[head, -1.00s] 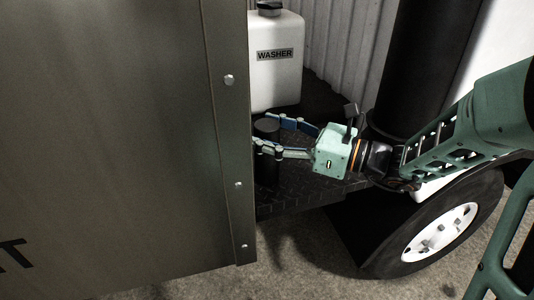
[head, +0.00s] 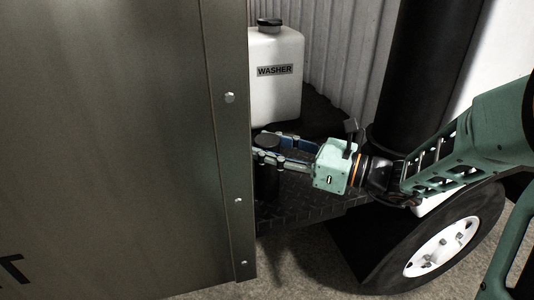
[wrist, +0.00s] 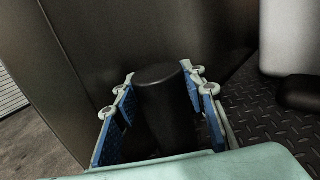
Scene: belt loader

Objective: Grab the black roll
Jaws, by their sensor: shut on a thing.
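The black roll (head: 267,180) stands upright on the dark tread-plate deck, close to the large grey panel's edge. It also shows in the wrist view (wrist: 165,105), between the two blue-padded fingers. My gripper (head: 270,146) reaches in from the right and is shut on the roll near its top. In the wrist view a finger of my gripper (wrist: 164,100) lies on each side of the roll. The roll's lower end is hidden in the wrist view.
A white washer jug (head: 275,95) stands on the deck behind the roll. The large grey panel (head: 120,150) fills the left side. A black vertical cylinder (head: 425,80) and a wheel (head: 442,246) are at the right.

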